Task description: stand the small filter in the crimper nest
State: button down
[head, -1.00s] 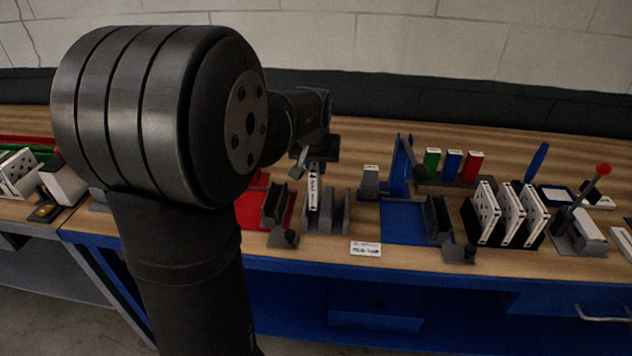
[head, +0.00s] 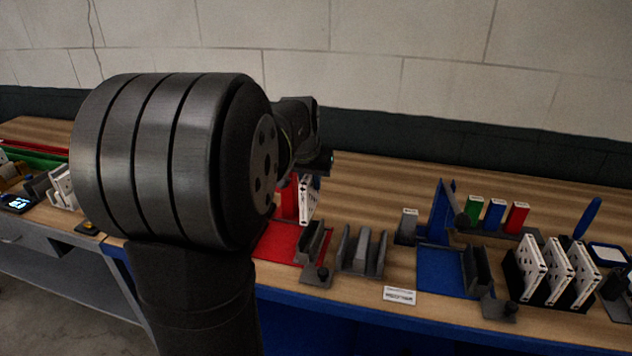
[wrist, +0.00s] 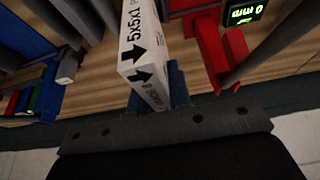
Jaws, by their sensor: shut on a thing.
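The small filter is a thin white box with black arrows and "5x5x1" print, seen close up in the wrist view (wrist: 140,40). In the head view the filter (head: 306,205) hangs upright at the back right of the red base plate (head: 278,241). My gripper (wrist: 155,92) is shut on its end. The fingertips are mostly hidden by my arm in the head view. A dark slotted block (head: 311,241) sits at the red plate's right edge.
A grey slotted holder (head: 347,250) stands empty to the right. Beyond it are a small grey box (head: 408,226), a blue fixture (head: 438,214) with a blue plate (head: 440,272), and a black rack (head: 513,280) of white filters. Green, blue and red boxes stand behind.

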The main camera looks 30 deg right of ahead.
jog(key=shift+f, duration=0.1)
jog(key=shift+f, duration=2.3)
jog(key=shift+f, duration=0.35)
jog(key=shift+f, duration=0.75)
jog(key=shift+f, duration=0.45)
jog(key=shift+f, duration=0.95)
jog(key=shift+f, duration=0.25)
jog(key=shift+f, duration=0.7)
